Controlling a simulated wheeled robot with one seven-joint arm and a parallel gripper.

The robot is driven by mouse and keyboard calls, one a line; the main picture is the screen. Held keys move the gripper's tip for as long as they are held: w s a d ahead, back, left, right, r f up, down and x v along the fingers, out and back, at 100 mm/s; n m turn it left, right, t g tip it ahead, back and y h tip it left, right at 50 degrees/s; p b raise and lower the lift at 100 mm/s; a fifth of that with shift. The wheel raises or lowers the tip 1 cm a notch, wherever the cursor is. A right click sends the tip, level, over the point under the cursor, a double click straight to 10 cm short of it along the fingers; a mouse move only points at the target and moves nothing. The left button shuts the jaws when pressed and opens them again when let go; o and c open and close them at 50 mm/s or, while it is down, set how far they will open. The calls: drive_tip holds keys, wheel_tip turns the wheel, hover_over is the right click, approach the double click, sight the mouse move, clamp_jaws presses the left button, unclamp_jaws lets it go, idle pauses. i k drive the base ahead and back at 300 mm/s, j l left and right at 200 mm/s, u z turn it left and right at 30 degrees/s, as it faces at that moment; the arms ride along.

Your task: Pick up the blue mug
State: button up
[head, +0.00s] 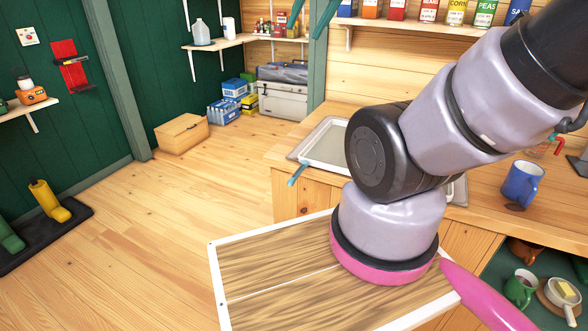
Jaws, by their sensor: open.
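No gripper fingers can be made out, so my gripper's place relative to the mug does not show.
A sink (325,147) is set in the counter, partly behind my arm. A white-edged wooden panel (270,275) lies in front. The floor (180,220) at left is clear.

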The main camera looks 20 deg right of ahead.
sight(520, 185)
drive_tip(key=k+j+z, duration=0.1)
drive_tip(key=z, duration=0.25)
drive_tip(key=k+z, duration=0.2)
drive_tip(key=z, duration=0.2)
drive_tip(key=k+z, duration=0.15)
drive_tip(key=z, duration=1.15)
